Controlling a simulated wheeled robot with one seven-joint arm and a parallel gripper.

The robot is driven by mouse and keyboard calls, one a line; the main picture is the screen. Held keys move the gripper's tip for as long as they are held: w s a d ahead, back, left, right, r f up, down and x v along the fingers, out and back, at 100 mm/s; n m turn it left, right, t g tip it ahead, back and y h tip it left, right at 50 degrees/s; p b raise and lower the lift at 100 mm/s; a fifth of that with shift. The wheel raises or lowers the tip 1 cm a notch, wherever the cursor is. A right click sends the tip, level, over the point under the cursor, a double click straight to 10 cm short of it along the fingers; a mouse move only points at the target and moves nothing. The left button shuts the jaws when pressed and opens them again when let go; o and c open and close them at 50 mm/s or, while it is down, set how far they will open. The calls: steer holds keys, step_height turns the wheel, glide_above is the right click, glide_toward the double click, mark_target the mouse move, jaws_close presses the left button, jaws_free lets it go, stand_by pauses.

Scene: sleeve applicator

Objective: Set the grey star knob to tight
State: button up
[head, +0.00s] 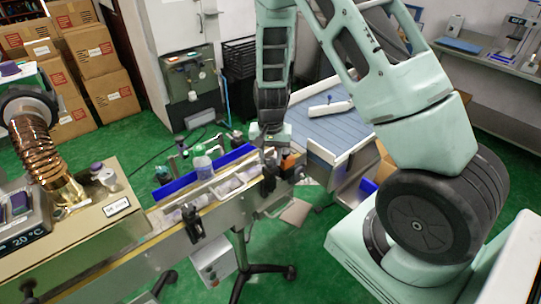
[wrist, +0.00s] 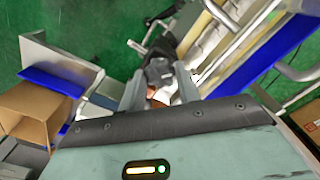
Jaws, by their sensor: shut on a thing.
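The grey star knob (wrist: 158,72) shows dark between the tips of my gripper's fingers in the wrist view. My gripper (wrist: 160,82) is shut on it, with one finger on each side. In the head view my gripper (head: 271,143) points down at the far end of the conveyor rail, just above a dark clamp (head: 269,170). The knob cannot be made out clearly there, as my gripper covers that spot. No setting mark can be read in either view.
The conveyor (head: 228,208) runs from the tan machine (head: 98,225) towards my gripper. A second black clamp (head: 193,222) sticks out from its near side. A blue guide rail (head: 232,157) lies behind. An orange part (head: 289,162) is close to my gripper. A blue-slatted table (head: 325,133) stands beyond.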

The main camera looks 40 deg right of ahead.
mark_target(270, 160)
steer(key=m+p, duration=0.1)
steer(key=m, duration=0.3)
steer(key=shift+r, duration=0.1)
steer(key=m+p, duration=0.1)
steer(key=m, duration=0.3)
steer(key=shift+w+m, duration=0.1)
steer(key=shift+m, duration=0.2)
stand_by(0.4)
steer(key=o, duration=1)
step_height(270, 160, up, 17)
steer(key=shift+r, duration=0.1)
steer(key=shift+b, duration=0.3)
